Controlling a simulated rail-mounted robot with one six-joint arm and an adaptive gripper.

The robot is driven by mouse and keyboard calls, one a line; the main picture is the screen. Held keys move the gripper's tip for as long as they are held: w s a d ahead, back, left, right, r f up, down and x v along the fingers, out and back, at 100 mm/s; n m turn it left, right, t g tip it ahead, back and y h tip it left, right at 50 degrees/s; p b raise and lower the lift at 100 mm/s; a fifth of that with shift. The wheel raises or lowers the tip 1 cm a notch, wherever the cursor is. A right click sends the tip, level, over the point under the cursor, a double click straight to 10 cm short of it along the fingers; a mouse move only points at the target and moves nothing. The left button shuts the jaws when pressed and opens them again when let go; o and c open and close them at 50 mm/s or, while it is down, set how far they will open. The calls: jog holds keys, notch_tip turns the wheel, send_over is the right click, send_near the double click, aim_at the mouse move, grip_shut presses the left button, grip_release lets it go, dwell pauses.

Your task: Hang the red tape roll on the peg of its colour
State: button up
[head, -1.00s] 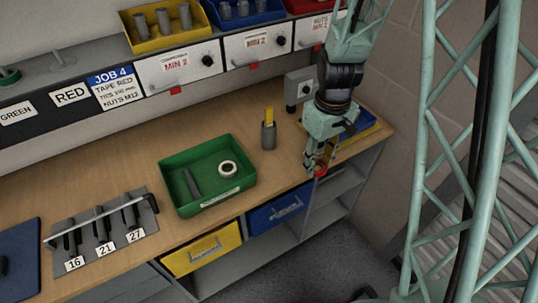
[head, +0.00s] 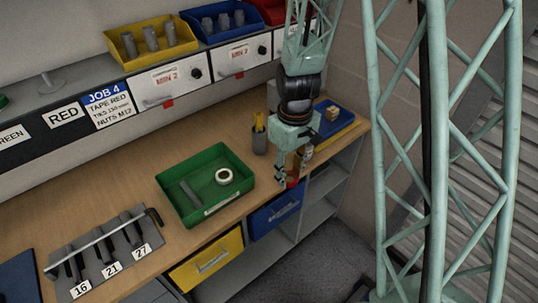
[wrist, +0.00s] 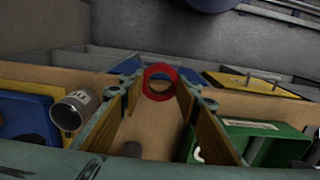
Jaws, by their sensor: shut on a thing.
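The red tape roll (head: 292,183) is at the tips of my gripper (head: 290,177), above the bench's front edge near the blue drawer. In the wrist view the red tape roll (wrist: 160,69) shows as a ring between the fingertips (wrist: 160,84), and my gripper is shut on it. A grey peg (head: 50,83) stands on the shelf at the upper left, above the label reading RED (head: 63,115). Another peg spot, by the GREEN label (head: 12,137), is partly cut off at the left edge.
A green bin (head: 170,201) holding a white roll and a grey piece sits left of my gripper. A cup (head: 259,144) with a yellow item stands behind it. A blue tray (head: 328,123) is at the bench's right end. A hex-key rack (head: 110,262) is at front left.

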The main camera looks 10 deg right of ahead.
jog(key=shift+w, duration=0.1)
jog(key=w, duration=0.5)
jog(key=w+f, duration=0.1)
jog(key=w, duration=0.9)
jog(key=shift+f+b, duration=0.2)
jog(key=shift+b, duration=0.1)
jog(key=shift+w+f, duration=0.1)
jog(key=shift+w, duration=0.4)
jog(key=shift+f+b, duration=0.35)
jog(key=shift+f, duration=1.35)
jog(key=shift+s+f, duration=0.1)
jog(key=shift+f, duration=0.05)
jog(key=o, duration=0.5)
jog(key=shift+c, duration=0.2)
jog(key=o, duration=0.4)
